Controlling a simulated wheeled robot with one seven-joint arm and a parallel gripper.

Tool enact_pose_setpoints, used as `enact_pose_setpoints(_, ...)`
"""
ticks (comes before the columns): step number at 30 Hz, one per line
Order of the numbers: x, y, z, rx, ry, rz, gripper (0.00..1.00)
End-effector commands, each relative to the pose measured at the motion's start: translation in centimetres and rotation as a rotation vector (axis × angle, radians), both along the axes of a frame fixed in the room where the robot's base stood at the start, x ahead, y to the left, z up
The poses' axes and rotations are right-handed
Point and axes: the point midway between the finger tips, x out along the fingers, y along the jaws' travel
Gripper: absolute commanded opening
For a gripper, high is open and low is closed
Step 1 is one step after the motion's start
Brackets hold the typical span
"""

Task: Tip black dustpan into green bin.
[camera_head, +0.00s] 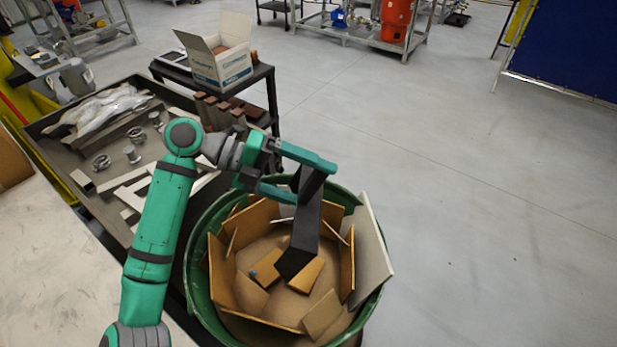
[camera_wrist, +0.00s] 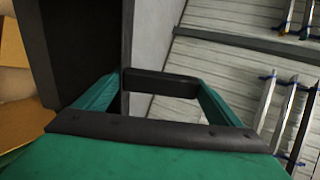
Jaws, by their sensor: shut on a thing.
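The black dustpan (camera_head: 304,229) hangs steeply tilted over the green bin (camera_head: 196,262), its wide end low over the bin's contents. My gripper (camera_head: 308,178) is shut on the dustpan's upper end, above the bin's far rim. In the wrist view, the green fingers (camera_wrist: 160,92) reach to a black bar of the dustpan, and its dark body (camera_wrist: 82,50) fills the upper left. The bin holds several tan board pieces and brown material. A small blue bit (camera_head: 252,273) lies among them. I cannot tell whether anything is still in the dustpan.
A grey-brown bench tray (camera_head: 60,122) with metal parts and a plastic bag stands left of the bin. A black cart (camera_head: 262,72) with a white box (camera_head: 215,60) stands behind. A pale board (camera_head: 371,245) sticks up at the bin's right rim. The floor to the right is clear.

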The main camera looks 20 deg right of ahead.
Motion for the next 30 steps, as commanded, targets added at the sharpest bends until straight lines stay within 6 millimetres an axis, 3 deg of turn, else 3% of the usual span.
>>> enact_pose_setpoints(6,0.0,0.0,2.7,0.000,-0.004,0.001,0.59)
enact_pose_setpoints(11,0.0,0.0,0.2,0.001,-0.001,0.002,0.59)
enact_pose_setpoints(17,0.1,0.0,2.7,0.001,-0.007,0.001,0.59)
enact_pose_setpoints(22,0.0,0.1,0.1,-0.001,0.000,0.002,0.59)
enact_pose_setpoints(30,0.0,0.0,0.0,-0.001,-0.004,0.001,0.59)
